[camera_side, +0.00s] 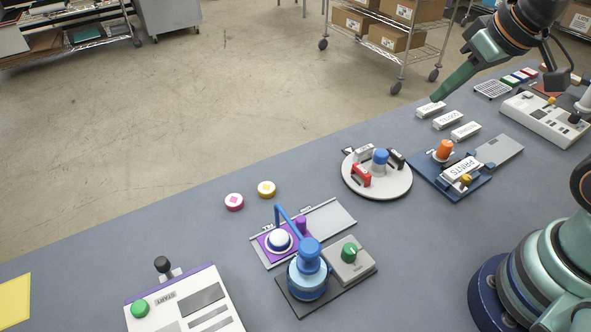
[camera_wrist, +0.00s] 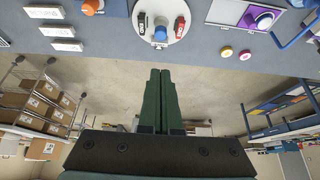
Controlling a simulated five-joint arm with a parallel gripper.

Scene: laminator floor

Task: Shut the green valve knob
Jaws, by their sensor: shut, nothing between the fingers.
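The green valve knob (camera_side: 349,252) sits on a grey box (camera_side: 349,268) at the front middle of the table in the side view. The box stands beside a blue pump-like device (camera_side: 308,275) on a dark base. My gripper (camera_side: 435,98) is at the upper right of the side view, far from the knob, above the far table edge near some white labelled blocks. In the wrist view my gripper (camera_wrist: 160,72) has its two green fingers together, with nothing between them. The knob is not clearly seen in the wrist view.
A round white turntable (camera_side: 377,184) with a blue knob and coloured clips lies between my gripper and the valve. A blue board (camera_side: 425,178) with an orange knob stands right of it. A white START panel (camera_side: 185,305) is front left. The left table stretch is mostly clear.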

